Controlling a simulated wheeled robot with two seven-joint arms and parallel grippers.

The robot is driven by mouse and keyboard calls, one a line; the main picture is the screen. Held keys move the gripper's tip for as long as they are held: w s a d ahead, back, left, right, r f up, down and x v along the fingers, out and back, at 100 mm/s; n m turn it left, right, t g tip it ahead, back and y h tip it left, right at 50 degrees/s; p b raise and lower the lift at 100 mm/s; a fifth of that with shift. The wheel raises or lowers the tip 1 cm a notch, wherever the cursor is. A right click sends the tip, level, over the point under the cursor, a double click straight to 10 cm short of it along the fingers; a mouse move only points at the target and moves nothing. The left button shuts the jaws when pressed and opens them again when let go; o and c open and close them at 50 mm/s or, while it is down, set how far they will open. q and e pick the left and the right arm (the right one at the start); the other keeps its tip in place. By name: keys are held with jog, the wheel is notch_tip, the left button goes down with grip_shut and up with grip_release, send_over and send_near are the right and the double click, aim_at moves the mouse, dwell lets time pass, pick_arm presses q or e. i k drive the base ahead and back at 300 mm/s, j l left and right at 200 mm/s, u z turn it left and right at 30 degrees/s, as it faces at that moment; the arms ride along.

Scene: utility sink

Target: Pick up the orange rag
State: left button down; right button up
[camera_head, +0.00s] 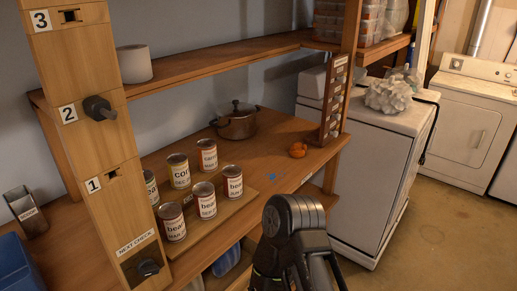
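A small crumpled orange thing, which looks like the orange rag (298,150), lies on the wooden shelf top near its right end, beside the upright post. One of my arms (293,218), seemingly the right, rises from the bottom edge just right of the middle, with a rounded grey top and black parts below. It shows in front of the shelf, below the rag in the picture and apart from it. Its fingertips cannot be made out. My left gripper is not in view.
Several labelled cans (204,199) stand on a board left of the rag, with a lidded pot (237,122) behind. A small blue thing (277,176) lies near the rag. A white appliance (378,165) and a washer (472,120) stand right. The floor (440,235) at right is clear.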

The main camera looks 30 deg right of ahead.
aim_at(297, 150)
jog(key=l+u, duration=0.35)
jog(key=l, duration=0.15)
jog(key=k+l+u, duration=0.15)
jog(key=l+u, duration=0.15)
jog(key=l, duration=0.15)
jog(key=k+l+u, duration=0.1)
jog(key=l+u, duration=0.25)
jog(key=k+l, duration=0.15)
jog(key=l, duration=0.3)
jog(key=k+l+u, duration=0.1)
jog(key=l, duration=0.3)
jog(key=k+l, duration=0.45)
jog(key=l, duration=0.4)
jog(key=k+l+u, duration=0.1)
jog(key=l, duration=0.3)
jog(key=k+l, duration=0.3)
jog(key=l+u, duration=0.05)
jog(key=l, duration=0.05)
